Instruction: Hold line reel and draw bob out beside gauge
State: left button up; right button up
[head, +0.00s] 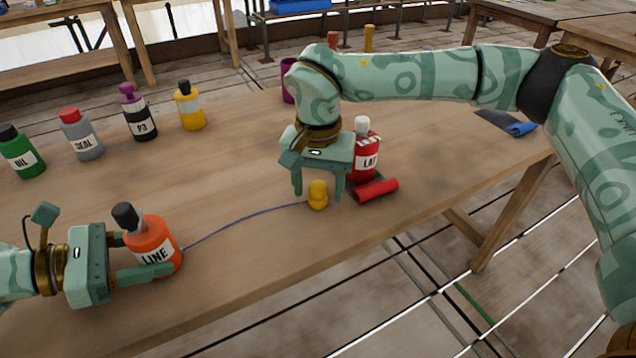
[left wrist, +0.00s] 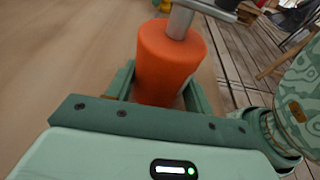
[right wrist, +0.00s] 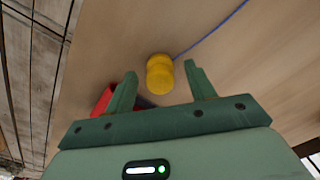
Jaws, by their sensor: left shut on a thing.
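The line reel is an orange bottle marked LINE (head: 151,243) with a dark cap, upright at the table's front left. It also shows in the left wrist view (left wrist: 165,65). My left gripper (head: 150,262) is shut on it. A blue line (head: 245,223) runs from it across the table to the yellow bob (head: 318,195). My right gripper (head: 318,192) is open above the bob, its fingers on either side with gaps. In the right wrist view the bob (right wrist: 160,74) lies between and just beyond the fingertips. I cannot make out a thing that is clearly the gauge.
A red roll (head: 376,190) and a red bottle marked LAT (head: 364,155) stand close right of the bob. Green (head: 22,152), grey (head: 80,135), black-and-purple (head: 138,115) and yellow (head: 190,107) bottles line the back left. A blue roll (head: 522,129) lies far right. The table's middle left is clear.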

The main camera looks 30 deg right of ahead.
aim_at(318, 184)
notch_tip(318, 184, up, 12)
dwell(0.6)
pick_arm(q)
jog(key=o, duration=0.8)
jog(key=shift+o, duration=0.2)
jog(key=shift+a, duration=0.1)
